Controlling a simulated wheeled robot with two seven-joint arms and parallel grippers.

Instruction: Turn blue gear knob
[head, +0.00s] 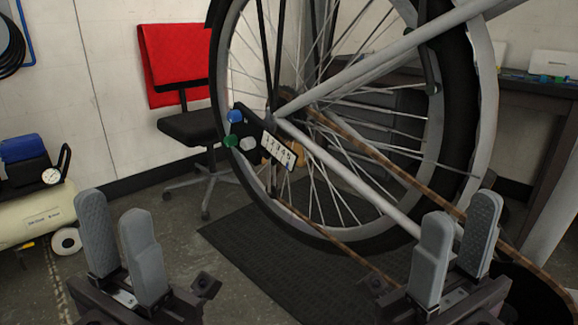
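The blue gear knob (236,116) is a small round knob on the upper left end of a dark gear plate (259,138) at the bike's wheel hub. A green knob (230,141) and a pale grey knob (247,143) sit just below it. A white numbered label (277,151) is on the plate. My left gripper (120,238) is open and empty, low at the left, below and left of the knob and apart from it. My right gripper (456,243) is open and empty, low at the right, in front of the bike frame and well away from the knob.
The large bike wheel (461,110), grey frame tube (350,182) and rusty chain (372,153) fill the centre and right. A black chair (192,127) with a red cloth (172,64) stands behind. A compressor (35,213) is at the left. A dark mat (262,250) lies below.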

